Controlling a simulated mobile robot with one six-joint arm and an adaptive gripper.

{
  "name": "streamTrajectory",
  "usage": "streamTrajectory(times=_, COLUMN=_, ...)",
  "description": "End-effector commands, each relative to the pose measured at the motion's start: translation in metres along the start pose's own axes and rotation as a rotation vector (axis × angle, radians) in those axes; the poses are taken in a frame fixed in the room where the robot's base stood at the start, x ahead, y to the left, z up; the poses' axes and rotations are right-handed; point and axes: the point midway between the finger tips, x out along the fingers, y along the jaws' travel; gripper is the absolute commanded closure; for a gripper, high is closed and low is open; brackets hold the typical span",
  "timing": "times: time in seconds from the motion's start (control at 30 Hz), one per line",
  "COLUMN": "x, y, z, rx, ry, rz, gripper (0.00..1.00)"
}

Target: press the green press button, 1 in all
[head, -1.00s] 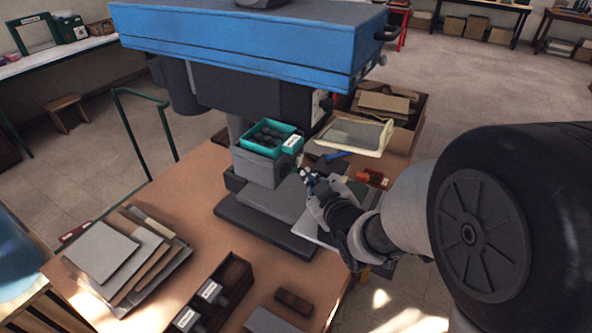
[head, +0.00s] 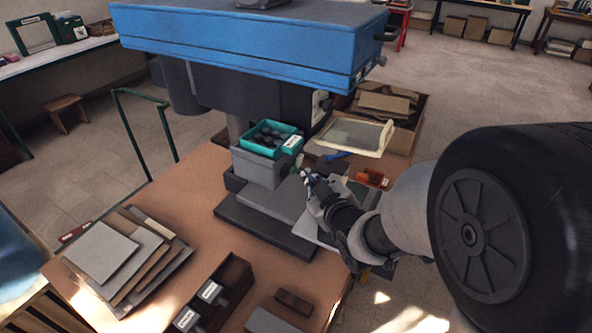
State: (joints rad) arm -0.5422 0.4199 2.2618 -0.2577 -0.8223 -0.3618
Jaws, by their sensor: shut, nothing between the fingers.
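My gripper (head: 309,180) is shut and empty. It is at the end of my arm, which reaches in from the right, and its tips are close to the right side of the grey block (head: 258,172) on the press machine. The green press button is too small to make out surely; a tiny green spot (head: 299,161) shows on the block's right side, just above and left of the fingertips. I cannot tell whether the fingertips touch it.
A teal bin (head: 290,148) of dark pieces sits on the grey block. The machine's blue head (head: 235,45) overhangs it. A shallow tray (head: 385,141) and a cardboard box (head: 408,112) stand behind. Stacked sheets (head: 102,250) and dark bins (head: 232,272) lie on the brown table (head: 180,205).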

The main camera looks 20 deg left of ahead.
Motion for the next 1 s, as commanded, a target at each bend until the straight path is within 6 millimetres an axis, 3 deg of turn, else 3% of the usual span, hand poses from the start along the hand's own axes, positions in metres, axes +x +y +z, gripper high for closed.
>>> streamTrajectory(times=1.0, x=0.0081, y=-0.0058, z=-0.0057, rx=0.0, ry=0.0, rz=0.0, gripper=1.0)
